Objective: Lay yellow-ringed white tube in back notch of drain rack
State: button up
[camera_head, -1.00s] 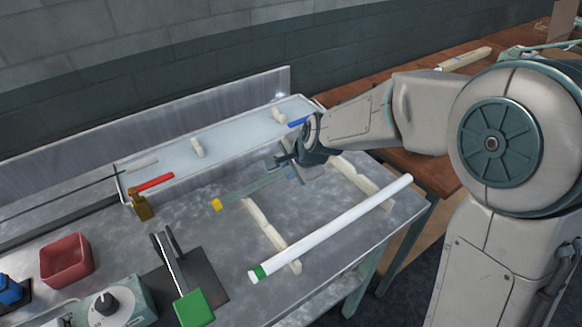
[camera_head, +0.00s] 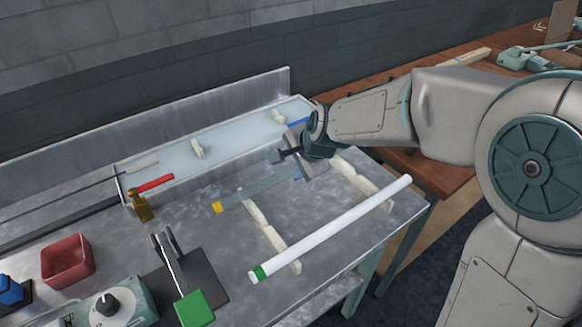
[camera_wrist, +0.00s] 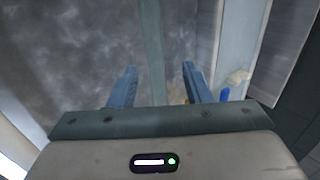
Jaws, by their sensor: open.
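The yellow-ringed tube (camera_head: 262,190) looks pale grey rather than white. Its yellow end (camera_head: 217,208) sticks out left of the left rail (camera_head: 262,222) of the drain rack. The tube crosses the back end of that rail; whether it sits down in the notch is too small to tell. Its right part is hidden by my gripper (camera_head: 293,165), near the back of the right rail (camera_head: 360,182). In the wrist view the tube (camera_wrist: 152,50) runs up the picture, in line with the gap between the open fingers of my gripper (camera_wrist: 158,85).
A white tube with a green ring (camera_head: 335,228) lies across the front of the rack. Behind is a long tray (camera_head: 180,178) with pale blocks and a blue-marked end. A red-handled brass valve (camera_head: 142,200), red bin (camera_head: 67,260) and green-ended stand (camera_head: 195,305) are left.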

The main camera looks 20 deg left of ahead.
jog(key=v, duration=0.8)
jog(key=shift+d+r, duration=0.15)
jog(key=shift+r, duration=0.15)
jog(key=s+d+f+n+h, duration=0.1)
jog(key=s+d+n, duration=0.1)
jog(key=s+d, duration=0.3)
jog(key=s+d+f+n+g+h, duration=0.1)
jog(key=s+d, duration=0.4)
jog(key=d, duration=0.6)
jog(key=s+d+f+n+h, duration=0.2)
jog(key=s+d+n+h, duration=0.1)
jog(key=d, duration=0.6)
jog(key=shift+s+f+n+g, duration=0.25)
jog(key=shift+s+n+g, duration=0.05)
jog(key=shift+s+n, duration=0.65)
jog(key=shift+r+p, duration=0.4)
jog(key=shift+r, duration=0.1)
